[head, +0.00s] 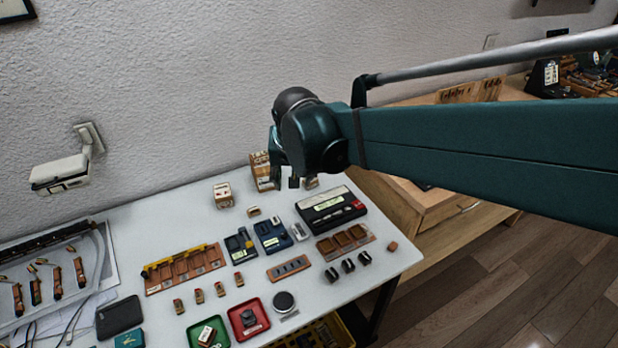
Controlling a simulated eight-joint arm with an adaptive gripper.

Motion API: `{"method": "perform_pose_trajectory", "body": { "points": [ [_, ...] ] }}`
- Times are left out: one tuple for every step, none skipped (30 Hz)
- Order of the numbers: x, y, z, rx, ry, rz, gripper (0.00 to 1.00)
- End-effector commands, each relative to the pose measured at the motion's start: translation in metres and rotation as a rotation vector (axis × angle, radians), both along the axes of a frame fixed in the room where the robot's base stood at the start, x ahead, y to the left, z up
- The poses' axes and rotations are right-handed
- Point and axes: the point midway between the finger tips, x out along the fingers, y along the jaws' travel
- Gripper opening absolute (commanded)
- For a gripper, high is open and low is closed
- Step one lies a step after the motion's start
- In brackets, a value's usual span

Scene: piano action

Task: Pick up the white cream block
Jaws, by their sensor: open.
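I cannot clearly single out one white cream block. A small cream block-like box (223,194) with dark marks stands near the back of the white table. A smaller tan block (254,211) lies to its right and nearer the front. My gripper (293,183) hangs from the dark green arm over the back right of the table, to the right of both. It is open, and its dark fingertips are small in view. A box edge shows close behind them; I cannot tell whether they touch. The arm's end hides part of that area.
A tall printed box (262,170) stands at the back beside my gripper. A black case (331,210), blue tray (272,234) and brown trays (185,269) crowd the middle. Red (248,320) and green (208,333) trays sit in front. The back left tabletop is mostly clear.

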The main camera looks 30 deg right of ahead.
Motion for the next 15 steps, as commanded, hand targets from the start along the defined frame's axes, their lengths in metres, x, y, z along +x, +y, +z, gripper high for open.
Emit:
{"method": "perform_pose_trajectory", "body": {
  "points": [
    [0.009,-0.004,0.001,0.003,0.006,-0.021,0.40],
    [0.013,-0.006,0.001,0.004,0.008,-0.034,0.40],
    [0.019,-0.009,0.000,0.006,0.012,-0.052,0.40],
    [0.023,-0.011,0.000,0.007,0.015,-0.064,0.40],
    [0.027,-0.013,-0.001,0.008,0.017,-0.078,0.40],
    [0.033,-0.016,-0.002,0.010,0.022,-0.095,0.40],
    [0.037,-0.018,-0.003,0.012,0.025,-0.109,0.40],
    [0.041,-0.020,-0.003,0.014,0.027,-0.122,0.40],
    [0.047,-0.023,-0.004,0.015,0.031,-0.139,0.40],
    [0.051,-0.025,-0.005,0.016,0.033,-0.153,0.40],
    [0.056,-0.027,-0.006,0.017,0.035,-0.165,0.40],
    [0.061,-0.030,-0.008,0.018,0.040,-0.184,0.40],
    [0.065,-0.032,-0.009,0.019,0.042,-0.196,0.40],
    [0.069,-0.035,-0.010,0.020,0.044,-0.211,0.40],
    [0.075,-0.037,-0.012,0.022,0.047,-0.228,0.40]
  ]
}}
